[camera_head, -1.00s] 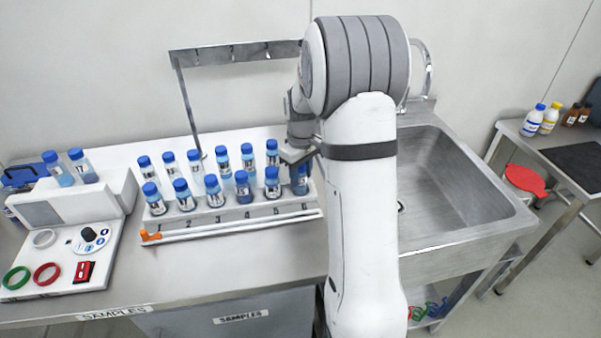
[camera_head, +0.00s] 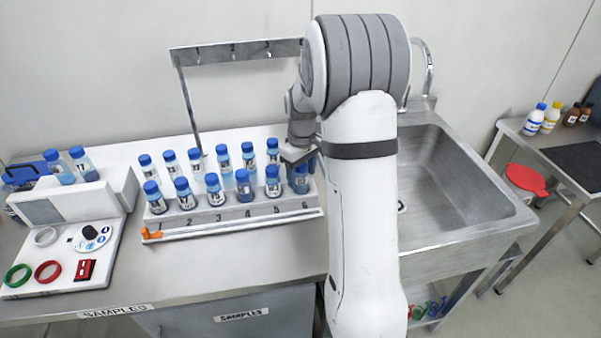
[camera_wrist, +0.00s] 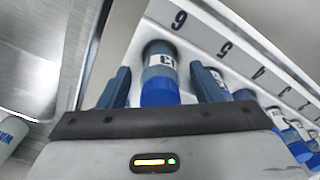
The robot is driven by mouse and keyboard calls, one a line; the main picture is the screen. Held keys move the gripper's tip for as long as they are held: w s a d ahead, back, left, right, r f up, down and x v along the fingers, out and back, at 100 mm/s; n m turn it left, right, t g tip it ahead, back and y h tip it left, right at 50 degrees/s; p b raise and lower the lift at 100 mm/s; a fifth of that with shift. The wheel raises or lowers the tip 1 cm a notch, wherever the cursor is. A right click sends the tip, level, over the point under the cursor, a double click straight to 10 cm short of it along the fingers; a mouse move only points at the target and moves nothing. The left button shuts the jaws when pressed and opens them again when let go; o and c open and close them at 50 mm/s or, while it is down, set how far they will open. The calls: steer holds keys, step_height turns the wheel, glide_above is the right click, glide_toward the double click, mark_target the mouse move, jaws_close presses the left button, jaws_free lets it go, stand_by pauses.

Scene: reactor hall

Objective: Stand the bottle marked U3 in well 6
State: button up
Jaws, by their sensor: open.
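A blue-capped bottle (camera_wrist: 159,72) stands in the front row of the white rack (camera_head: 225,230), by the number 6. Its label is turned and only partly shows, so I cannot read its mark surely. In the head view this bottle (camera_head: 299,183) is partly under my gripper (camera_head: 297,158). In the wrist view my gripper (camera_wrist: 162,85) is open, one finger on each side of the bottle's cap, with gaps visible. The bottle looks upright in the well 6 place; its base is hidden.
Several blue-capped bottles (camera_head: 184,195) fill the rack's two rows to the left. A steel rail (camera_head: 235,52) stands behind. A sink (camera_head: 450,185) lies right. A white device (camera_head: 70,205) with two bottles (camera_head: 83,163) is at left. An orange-ended rod (camera_head: 151,234) lies in front.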

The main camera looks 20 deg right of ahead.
step_height(320, 180, up, 12)
steer(key=shift+f+b, duration=0.25)
steer(key=shift+b, duration=0.15)
steer(key=s+a+m+t, duration=0.1)
steer(key=s+a, duration=0.4)
steer(key=s, duration=0.7)
steer(key=s+a+m+t, duration=0.2)
steer(key=s+a, duration=0.4)
steer(key=s, duration=0.6)
steer(key=shift+s+a+f+m, duration=0.15)
steer(key=shift+s+a+m, duration=0.15)
steer(key=shift+m, duration=0.5)
